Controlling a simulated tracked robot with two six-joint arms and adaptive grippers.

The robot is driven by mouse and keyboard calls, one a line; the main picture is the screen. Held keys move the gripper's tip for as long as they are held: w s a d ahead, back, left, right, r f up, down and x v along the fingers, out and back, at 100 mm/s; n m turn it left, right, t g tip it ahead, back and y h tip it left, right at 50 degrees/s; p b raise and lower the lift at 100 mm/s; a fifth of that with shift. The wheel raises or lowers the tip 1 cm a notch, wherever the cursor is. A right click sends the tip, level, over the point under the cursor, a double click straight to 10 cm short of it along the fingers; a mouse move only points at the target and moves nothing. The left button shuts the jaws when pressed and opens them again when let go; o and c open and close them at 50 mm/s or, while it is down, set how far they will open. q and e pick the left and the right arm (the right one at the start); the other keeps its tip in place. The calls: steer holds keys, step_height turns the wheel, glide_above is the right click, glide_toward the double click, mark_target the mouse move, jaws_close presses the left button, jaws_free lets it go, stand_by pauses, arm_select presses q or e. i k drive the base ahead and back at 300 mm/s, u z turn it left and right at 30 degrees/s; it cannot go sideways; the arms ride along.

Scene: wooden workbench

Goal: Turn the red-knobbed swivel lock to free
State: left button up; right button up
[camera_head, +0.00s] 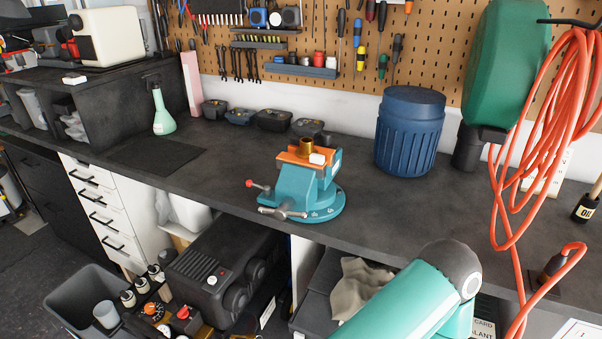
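A teal bench vise (312,188) with orange jaw parts stands on the dark workbench near its front edge, at the middle of the view. The swivel lock's red knob (249,183) sits on a short rod that sticks out from the vise's left side, low near the round base. A grey metal handle (282,212) crosses the front of the vise. A brass-coloured cylinder (306,147) stands up at the jaws, with a small white block (317,158) beside it. Neither gripper shows; only a teal link of my own arm shows at the bottom right.
A blue ribbed bin (408,132) stands to the right behind the vise. An orange cable (545,130) hangs at the right. A green flask (162,112) and a dark mat (155,158) are to the left. The bench (225,175) left of the vise is clear.

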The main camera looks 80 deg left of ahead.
mark_target(267, 193)
steer(key=u, duration=0.1)
steer(key=k, duration=2.4)
steer(key=u, duration=1.7)
steer(key=i, duration=0.25)
steer(key=u, duration=0.95)
steer(key=i, duration=0.8)
steer(key=z, duration=0.45)
